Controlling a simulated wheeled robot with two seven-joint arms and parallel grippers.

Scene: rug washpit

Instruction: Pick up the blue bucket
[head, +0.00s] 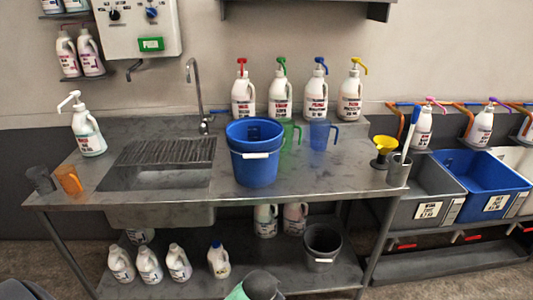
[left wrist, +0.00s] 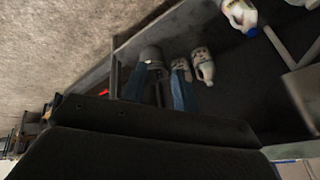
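The blue bucket (head: 254,172) stands upright on the steel table, right of the sink. A second rim shows above its lower one, so it looks like two blue buckets nested together. A white handle grip hangs on its front. My left gripper (left wrist: 158,88) shows in the left wrist view, with two bluish fingers apart and nothing seen between them. It is away from the bucket, which does not show in that view. My left gripper cannot be made out in the head view. My right gripper is not in view.
The steel table (head: 330,185) has clear room right of the bucket. A green jug (head: 291,134) and a blue jug (head: 320,135) stand close behind it. Pump bottles line the wall. An orange jug (head: 70,180) stands left; a grey bucket (head: 322,246) is on the lower shelf.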

